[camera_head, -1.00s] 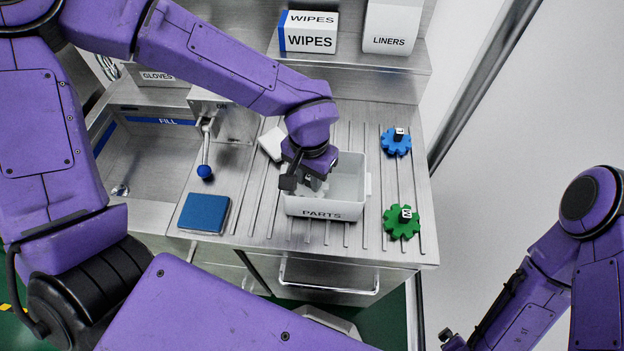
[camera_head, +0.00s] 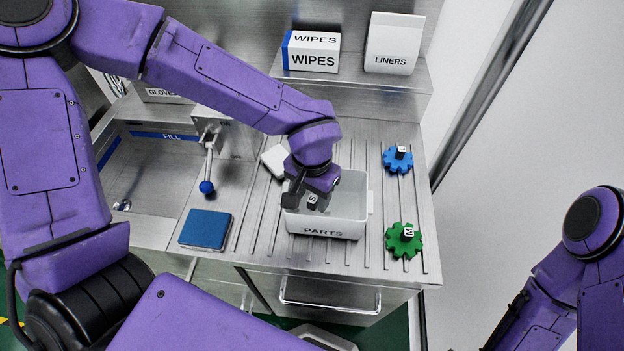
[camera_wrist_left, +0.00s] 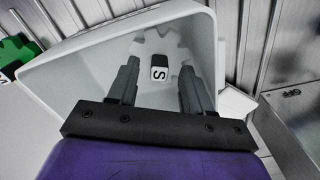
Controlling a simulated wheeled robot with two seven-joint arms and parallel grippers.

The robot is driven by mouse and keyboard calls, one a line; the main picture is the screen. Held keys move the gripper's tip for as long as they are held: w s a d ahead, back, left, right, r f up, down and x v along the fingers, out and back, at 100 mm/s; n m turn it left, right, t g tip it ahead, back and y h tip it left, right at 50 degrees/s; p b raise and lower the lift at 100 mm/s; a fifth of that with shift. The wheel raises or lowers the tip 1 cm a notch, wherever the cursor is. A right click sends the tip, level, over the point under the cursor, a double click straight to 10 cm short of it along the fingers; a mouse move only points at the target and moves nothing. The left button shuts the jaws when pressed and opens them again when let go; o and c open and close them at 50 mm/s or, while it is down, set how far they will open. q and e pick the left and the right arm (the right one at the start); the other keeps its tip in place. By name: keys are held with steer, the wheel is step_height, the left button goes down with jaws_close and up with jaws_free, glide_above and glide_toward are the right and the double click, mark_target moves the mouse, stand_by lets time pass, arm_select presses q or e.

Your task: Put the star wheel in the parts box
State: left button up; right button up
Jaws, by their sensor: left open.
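The star wheel (camera_wrist_left: 162,45) is a pale grey toothed piece with a black-and-white S label, and it lies inside the white parts box (camera_wrist_left: 62,85). In the head view the wheel's S tag (camera_head: 312,200) shows in the left part of the box (camera_head: 345,229), below my left gripper (camera_head: 316,194). In the left wrist view my left gripper (camera_wrist_left: 158,78) is open, its two fingers apart inside the box on either side of the label. The fingers partly cover the wheel's edges. My right gripper is out of view.
A blue gear (camera_head: 397,159) and a green gear (camera_head: 404,240) lie on the ribbed surface to the right of the box. A small white block (camera_head: 275,161) and a blue pad (camera_head: 206,228) lie to its left. A blue-knobbed lever (camera_head: 207,187) stands by the sink.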

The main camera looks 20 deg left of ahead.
mark_target(312, 199)
arm_select(q)
step_height(312, 199, up, 11)
steer(key=shift+f+p, duration=0.2)
steer(key=shift+p, duration=0.2)
stand_by(0.9)
